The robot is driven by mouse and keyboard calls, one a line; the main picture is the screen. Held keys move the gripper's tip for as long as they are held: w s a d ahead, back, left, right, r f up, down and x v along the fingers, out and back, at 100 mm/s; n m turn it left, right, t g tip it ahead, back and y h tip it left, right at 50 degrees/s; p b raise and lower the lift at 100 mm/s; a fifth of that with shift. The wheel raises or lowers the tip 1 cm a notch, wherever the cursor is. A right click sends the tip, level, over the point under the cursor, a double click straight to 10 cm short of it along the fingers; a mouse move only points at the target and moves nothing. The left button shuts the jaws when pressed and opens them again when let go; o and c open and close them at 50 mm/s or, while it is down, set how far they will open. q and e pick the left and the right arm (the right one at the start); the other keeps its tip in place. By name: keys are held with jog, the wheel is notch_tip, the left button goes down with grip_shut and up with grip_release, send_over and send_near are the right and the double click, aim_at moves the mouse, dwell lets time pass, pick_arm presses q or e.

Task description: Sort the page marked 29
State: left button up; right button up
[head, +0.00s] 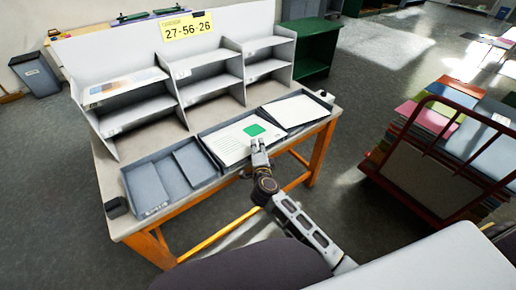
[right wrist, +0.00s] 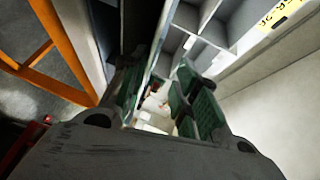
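A white page with a green square (head: 234,139) lies on top in the middle front tray (head: 209,152) of the table. No number 29 can be read on any page. My right gripper (head: 258,147) is at the front edge of this tray, just below the green square; contact cannot be told. In the right wrist view its two green-padded fingers (right wrist: 158,98) stand apart, with no page visibly clamped between them. A grey shelf unit (head: 209,82) with three columns stands behind the trays, under a yellow sign (head: 187,25) reading 27-56-26. My left gripper is not in view.
The left front tray (head: 135,192) shows only grey surfaces; the right one (head: 322,108) holds white sheets. A coloured page (head: 124,84) lies on the left column's top shelf. A red cart (head: 372,172) with coloured boards stands right of the table (head: 131,222), with floor between them.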

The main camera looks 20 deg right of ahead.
jog(key=v, duration=1.2)
dwell(0.4)
jog(key=shift+w, duration=0.1)
jog(key=shift+c, duration=0.2)
